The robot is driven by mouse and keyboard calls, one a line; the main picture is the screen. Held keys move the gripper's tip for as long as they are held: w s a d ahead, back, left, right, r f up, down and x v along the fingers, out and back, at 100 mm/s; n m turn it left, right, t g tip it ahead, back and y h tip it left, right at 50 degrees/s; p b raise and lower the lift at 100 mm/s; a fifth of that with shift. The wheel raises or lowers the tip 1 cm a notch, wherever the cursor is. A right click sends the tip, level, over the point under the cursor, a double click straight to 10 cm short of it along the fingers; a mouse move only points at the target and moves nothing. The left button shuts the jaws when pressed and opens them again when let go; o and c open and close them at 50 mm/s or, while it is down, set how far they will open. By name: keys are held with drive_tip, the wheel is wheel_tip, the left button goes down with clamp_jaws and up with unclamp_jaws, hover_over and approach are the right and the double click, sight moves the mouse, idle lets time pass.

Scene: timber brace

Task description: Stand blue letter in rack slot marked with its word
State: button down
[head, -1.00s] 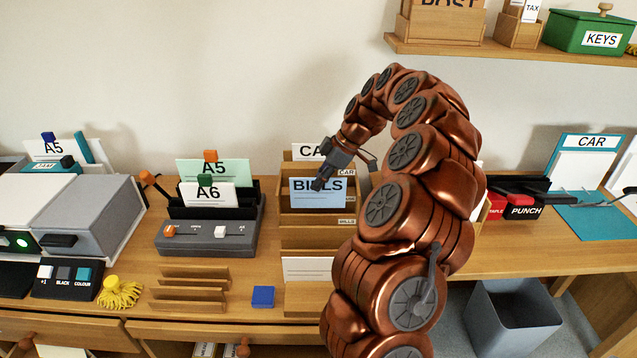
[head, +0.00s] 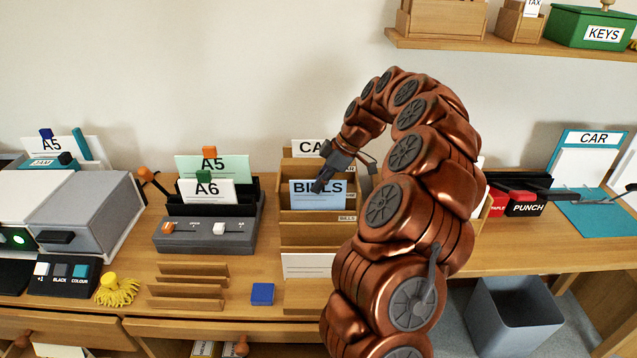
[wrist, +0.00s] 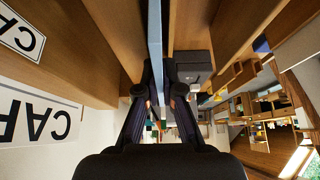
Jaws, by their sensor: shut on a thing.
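The blue letter (head: 318,196), marked BILLS, stands upright at the wooden rack (head: 316,230) in the head view. Its lower edge is behind a rack divider that bears a small BILLS label (head: 347,218). My gripper (head: 320,185) is shut on the letter's upper edge. In the wrist view the letter shows edge-on as a thin blue strip (wrist: 155,45) between the fingers (wrist: 160,98), with wooden dividers on both sides. Whether its bottom touches the slot floor is hidden. A white letter marked CA (head: 306,147) stands in the slot behind, partly hidden by my gripper.
A white letter (head: 308,266) stands in the rack's front slot. A grey console with A5 and A6 cards (head: 207,192) stands left of the rack. A blue block (head: 262,294) and small wooden stand (head: 190,285) lie in front.

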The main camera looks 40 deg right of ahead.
drive_tip(key=shift+f, duration=0.5)
drive_tip(key=c, duration=1.2)
unclamp_jaws()
drive_tip(key=shift+c, duration=0.2)
drive_tip(key=shift+o, duration=0.3)
drive_tip(key=o, duration=0.4)
drive_tip(key=shift+r, duration=0.15)
drive_tip(key=shift+r, duration=3.95)
